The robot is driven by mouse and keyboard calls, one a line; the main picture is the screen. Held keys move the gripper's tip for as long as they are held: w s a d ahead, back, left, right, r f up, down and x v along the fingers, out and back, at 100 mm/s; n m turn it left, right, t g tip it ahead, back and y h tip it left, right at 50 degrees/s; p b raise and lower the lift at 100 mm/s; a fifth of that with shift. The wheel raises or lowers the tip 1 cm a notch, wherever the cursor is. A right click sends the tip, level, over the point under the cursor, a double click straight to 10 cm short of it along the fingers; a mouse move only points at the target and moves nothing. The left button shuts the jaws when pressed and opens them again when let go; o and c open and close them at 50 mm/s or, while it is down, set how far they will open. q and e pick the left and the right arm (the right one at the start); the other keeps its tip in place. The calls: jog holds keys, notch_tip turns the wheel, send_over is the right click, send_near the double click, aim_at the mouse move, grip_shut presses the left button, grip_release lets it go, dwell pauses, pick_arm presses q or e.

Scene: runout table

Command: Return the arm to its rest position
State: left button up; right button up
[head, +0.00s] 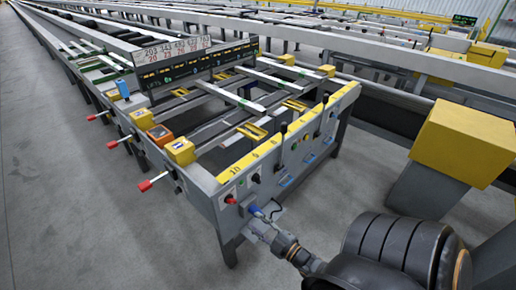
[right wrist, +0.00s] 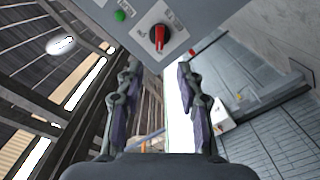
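My right arm reaches in from the lower right in the head view, and its gripper (head: 264,214) is close to the end panel (head: 215,200) of the runout table. In the right wrist view the two fingers of the right gripper (right wrist: 159,72) stand apart with nothing between them. A red rotary switch (right wrist: 157,38) on the grey panel lies just beyond the fingertips, apart from them. The red switch also shows in the head view (head: 230,199), left of the gripper. My left gripper is not in view.
A green button (right wrist: 120,16) sits beside the switch. Red-tipped levers (head: 145,186) stick out from the table's left side. A yellow box (head: 463,143) stands on the right, near my arm. The grey floor (head: 60,200) at left is clear.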

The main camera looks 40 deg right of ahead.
dwell(0.5)
jog(key=s+d+f+m+g+h+p, duration=0.1)
jog(key=s+f+m+g, duration=0.35)
jog(key=f, duration=0.65)
jog(key=s+f+m+g+h+p, duration=0.15)
jog(key=s+f+g, duration=0.45)
jog(key=f, duration=0.6)
jog(key=s+a+f+m+g+p, duration=0.1)
jog(key=s+a+f+m+g, duration=0.1)
jog(key=s, duration=0.7)
jog(key=s+a+f+m+g, duration=0.1)
jog(key=s+a+f+g, duration=0.2)
jog(key=s+f, duration=0.4)
jog(key=s+g, duration=0.1)
jog(key=s, duration=0.1)
jog(key=shift+s+a+f+m+p, duration=0.15)
jog(key=shift+s+a+m+p, duration=0.15)
jog(key=shift+a+m+p, duration=0.1)
jog(key=shift+y, duration=0.25)
